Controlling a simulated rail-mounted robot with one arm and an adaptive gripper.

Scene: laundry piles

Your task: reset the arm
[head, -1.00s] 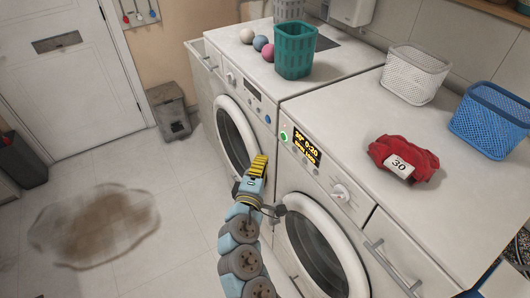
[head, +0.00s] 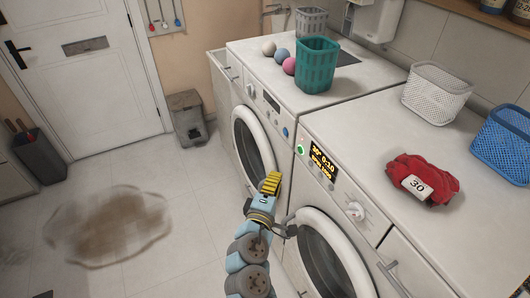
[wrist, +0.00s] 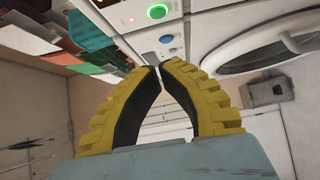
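My gripper (head: 271,182) is in front of the two white washing machines, near the gap between their round doors. In the wrist view, the yellow fingers of my gripper (wrist: 160,68) meet at the tips, with an empty gap between their black pads lower down. Nothing is held. The front machine has a lit display (head: 322,164) and a glowing green button (head: 300,150). The green button also shows in the wrist view (wrist: 157,12), beyond the fingertips, with a blue button (wrist: 165,38) nearby.
A red cloth bundle (head: 437,187) tagged 30, a white basket (head: 437,95) and a blue basket (head: 503,145) sit on the front machine. A teal basket (head: 316,66) and several balls sit on the rear one. A brown stain (head: 110,225) marks the open floor at left.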

